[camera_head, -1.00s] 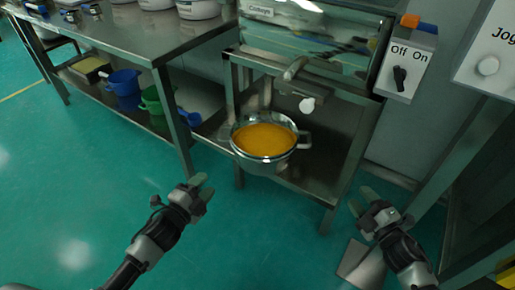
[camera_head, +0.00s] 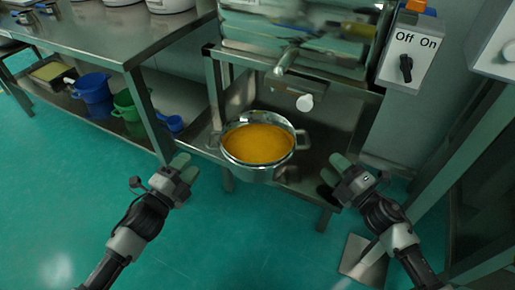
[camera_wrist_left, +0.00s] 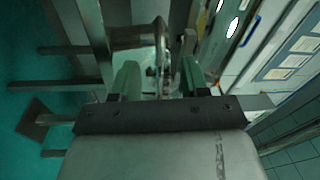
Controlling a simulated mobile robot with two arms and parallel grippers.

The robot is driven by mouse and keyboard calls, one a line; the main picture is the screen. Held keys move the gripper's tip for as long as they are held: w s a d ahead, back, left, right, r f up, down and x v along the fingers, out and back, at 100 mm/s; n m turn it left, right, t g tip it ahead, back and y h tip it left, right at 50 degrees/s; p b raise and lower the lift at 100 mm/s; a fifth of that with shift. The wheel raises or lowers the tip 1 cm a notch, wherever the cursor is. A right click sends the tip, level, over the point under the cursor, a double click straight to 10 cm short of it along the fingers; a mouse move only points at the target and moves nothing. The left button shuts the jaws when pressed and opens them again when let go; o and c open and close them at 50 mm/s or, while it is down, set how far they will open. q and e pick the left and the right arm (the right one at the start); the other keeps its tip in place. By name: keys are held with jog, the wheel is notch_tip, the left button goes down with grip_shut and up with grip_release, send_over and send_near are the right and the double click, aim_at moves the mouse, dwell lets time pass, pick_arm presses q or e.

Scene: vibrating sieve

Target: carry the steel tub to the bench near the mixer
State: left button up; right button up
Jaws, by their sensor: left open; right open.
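The steel tub (camera_head: 258,174) has two side handles and is filled with orange-yellow material. It stands on the low shelf of the sieve stand, under the spout. My left gripper (camera_head: 184,168) is open and empty, to the left of the tub and nearer to me, apart from it. My right gripper (camera_head: 338,172) is open and empty, to the right of the tub, near its right handle but apart. In the left wrist view, the open left fingers (camera_wrist_left: 157,80) point toward metal parts of the stand; I cannot make out the tub clearly there. The mixer is not identifiable.
A switch box (camera_head: 407,58) is at the right. A steel bench (camera_head: 100,38) at the left carries white containers, with blue and green buckets (camera_head: 127,104) on its lower shelf. The floor in front is clear.

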aim_at(208, 139)
pick_arm(q)
jog(key=x, duration=0.9)
jog(key=shift+w+d, duration=0.1)
jog(key=shift+w, duration=0.25)
pick_arm(e)
jog(key=x, duration=0.9)
jog(key=shift+w+a, duration=0.2)
jog(key=shift+w, duration=0.05)
pick_arm(q)
jog(key=shift+c, duration=0.3)
pick_arm(e)
jog(key=shift+c, duration=0.3)
pick_arm(q)
grip_shut()
pick_arm(e)
grip_shut()
jog(key=shift+r, duration=0.1)
